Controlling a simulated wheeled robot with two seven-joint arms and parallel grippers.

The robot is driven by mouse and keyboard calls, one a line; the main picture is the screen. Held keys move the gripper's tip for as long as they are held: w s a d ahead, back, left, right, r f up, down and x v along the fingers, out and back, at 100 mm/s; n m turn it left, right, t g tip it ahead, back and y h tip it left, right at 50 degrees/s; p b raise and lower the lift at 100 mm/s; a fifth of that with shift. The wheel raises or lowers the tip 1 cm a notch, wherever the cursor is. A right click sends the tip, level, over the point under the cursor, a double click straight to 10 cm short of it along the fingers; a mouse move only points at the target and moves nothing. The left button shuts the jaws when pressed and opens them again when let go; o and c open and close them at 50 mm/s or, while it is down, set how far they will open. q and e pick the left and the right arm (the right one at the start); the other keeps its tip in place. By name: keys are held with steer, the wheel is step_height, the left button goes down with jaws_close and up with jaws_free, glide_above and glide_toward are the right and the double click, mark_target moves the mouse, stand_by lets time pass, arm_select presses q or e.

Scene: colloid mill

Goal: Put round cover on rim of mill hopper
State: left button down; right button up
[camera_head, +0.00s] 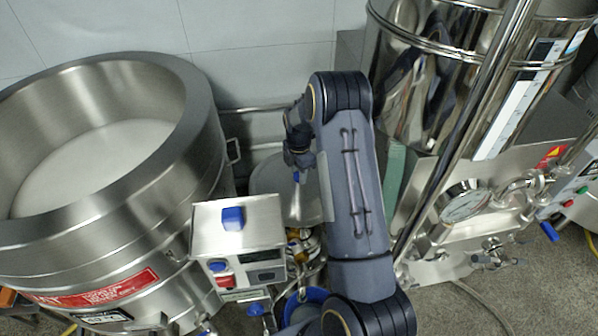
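My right arm rises through the middle of the view and bends over at the top. My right gripper (298,158) points down there, small and dark; its fingers are not clear enough to show whether they are open or shut. Just behind and below it is a flat, round, pale grey disc (268,176), which looks like the round cover. My arm and a steel control box hide part of it. I cannot tell whether the gripper touches it. The mill hopper and its rim cannot be made out with certainty. My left gripper is not in view.
A large open steel vat (188,108) fills the left. The steel control box (262,222) with blue and red knobs stands beside it. A polished steel tank (412,75) with a gauge (466,206) and pipes stands close on the right. The gap between is narrow.

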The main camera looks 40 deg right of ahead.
steer(key=o, duration=0.4)
steer(key=shift+r, duration=0.1)
steer(key=shift+r+p, duration=0.3)
steer(key=shift+p, duration=0.05)
steer(key=shift+r+b, duration=0.3)
step_height(320, 180, up, 11)
steer(key=b, duration=0.1)
